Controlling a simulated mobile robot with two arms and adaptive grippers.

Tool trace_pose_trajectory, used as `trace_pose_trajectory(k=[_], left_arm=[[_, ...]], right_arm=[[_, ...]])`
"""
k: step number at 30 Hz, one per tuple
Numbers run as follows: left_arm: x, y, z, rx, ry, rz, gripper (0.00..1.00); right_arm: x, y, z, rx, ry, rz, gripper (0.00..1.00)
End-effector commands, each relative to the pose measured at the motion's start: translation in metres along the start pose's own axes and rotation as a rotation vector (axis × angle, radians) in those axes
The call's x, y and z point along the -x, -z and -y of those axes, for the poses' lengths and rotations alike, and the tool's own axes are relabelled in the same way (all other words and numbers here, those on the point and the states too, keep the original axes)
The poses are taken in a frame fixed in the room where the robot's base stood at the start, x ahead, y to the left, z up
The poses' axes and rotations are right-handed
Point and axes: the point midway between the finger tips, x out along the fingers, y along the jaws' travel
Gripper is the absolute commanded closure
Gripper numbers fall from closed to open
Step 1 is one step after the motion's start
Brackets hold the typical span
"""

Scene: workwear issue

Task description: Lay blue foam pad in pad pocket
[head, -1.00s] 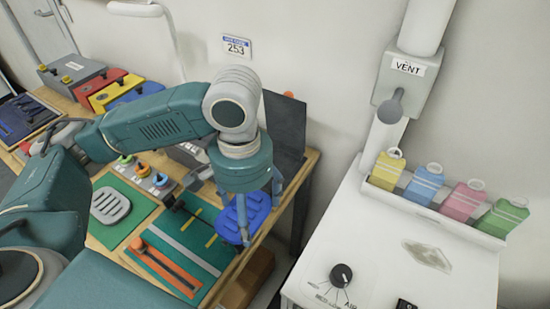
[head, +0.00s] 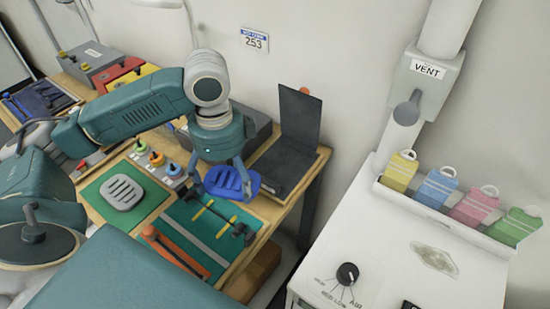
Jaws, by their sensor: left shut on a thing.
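The blue foam pad (head: 226,184) is slotted and hangs below my left gripper (head: 223,180), which is shut on it. Pad and gripper appear above the workbench, near the far right corner of a teal mat (head: 188,216); the height gap is hard to judge. A grey slotted pad (head: 122,192) of similar shape lies on a green square (head: 95,207) left of the teal mat. I cannot tell which spot is the pad pocket. My right gripper is not in view.
A black open case (head: 284,160) stands behind right. Coloured knobs (head: 157,159) sit behind the green square. A white cabinet (head: 400,265) stands right, across a gap.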

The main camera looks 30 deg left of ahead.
Motion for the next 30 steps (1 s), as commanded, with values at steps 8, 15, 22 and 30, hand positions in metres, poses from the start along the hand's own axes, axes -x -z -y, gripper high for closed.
trace_pose_trajectory(k=[8,15,22,30], left_arm=[[0.004,0.032,0.071,0.003,0.0,-0.004,0.42],[0.005,0.055,0.128,0.002,0.001,-0.002,0.42],[-0.012,0.062,0.15,0.001,-0.004,0.002,0.42],[-0.041,0.062,0.15,0.003,-0.004,0.002,0.42]], right_arm=[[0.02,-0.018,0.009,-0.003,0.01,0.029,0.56],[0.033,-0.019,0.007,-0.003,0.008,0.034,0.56],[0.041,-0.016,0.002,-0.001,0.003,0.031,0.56],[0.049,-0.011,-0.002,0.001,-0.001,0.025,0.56]])
